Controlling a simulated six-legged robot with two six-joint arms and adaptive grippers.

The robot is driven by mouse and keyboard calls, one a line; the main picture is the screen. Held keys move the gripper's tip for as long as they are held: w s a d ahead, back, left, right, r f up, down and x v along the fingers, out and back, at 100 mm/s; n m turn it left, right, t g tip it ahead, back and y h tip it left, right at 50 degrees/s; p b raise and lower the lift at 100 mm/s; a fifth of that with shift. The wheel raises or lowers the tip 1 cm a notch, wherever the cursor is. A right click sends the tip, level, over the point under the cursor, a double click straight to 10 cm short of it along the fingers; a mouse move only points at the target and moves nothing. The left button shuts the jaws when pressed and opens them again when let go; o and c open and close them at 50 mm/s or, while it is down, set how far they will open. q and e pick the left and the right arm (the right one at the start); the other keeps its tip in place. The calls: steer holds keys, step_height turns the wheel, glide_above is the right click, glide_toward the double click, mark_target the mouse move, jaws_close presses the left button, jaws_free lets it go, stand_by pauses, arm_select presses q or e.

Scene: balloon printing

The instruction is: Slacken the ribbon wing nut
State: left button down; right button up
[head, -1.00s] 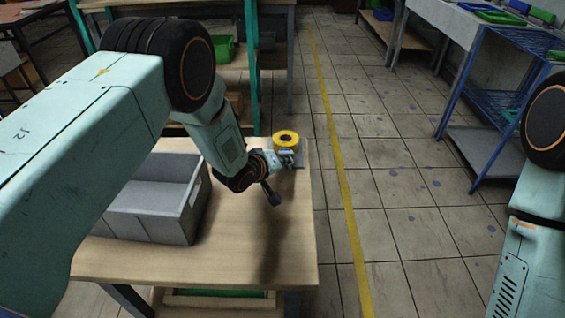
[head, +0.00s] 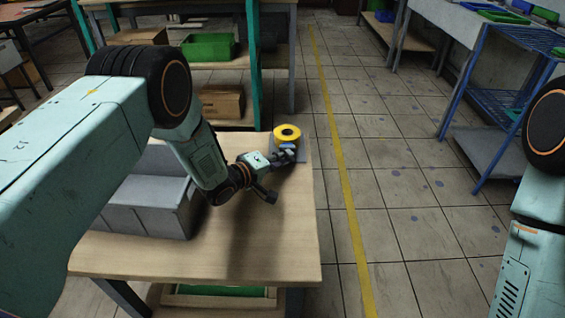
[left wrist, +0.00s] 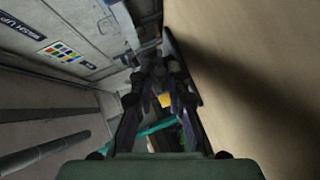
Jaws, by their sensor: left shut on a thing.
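A yellow ribbon spool (head: 287,132) sits on a small grey stand at the table's far right corner. My left gripper (head: 288,154) reaches in from the left, at the near side of the spool and low against its stand. Its jaws are shut on a small part there, apparently the ribbon wing nut, which the fingers hide. In the left wrist view, the dark fingers (left wrist: 160,88) converge, with a bit of yellow between them. My right gripper is out of view; only my right arm shows at the right edge.
The table's front right part is clear. Open tiled floor lies right.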

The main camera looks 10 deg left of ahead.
arm_select(q)
steer(key=shift+w+r, duration=0.1)
steer(key=shift+r, duration=0.05)
steer(key=c, duration=1.3)
jaws_free()
steer(key=shift+a, duration=0.1)
steer(key=shift+v, duration=4.05)
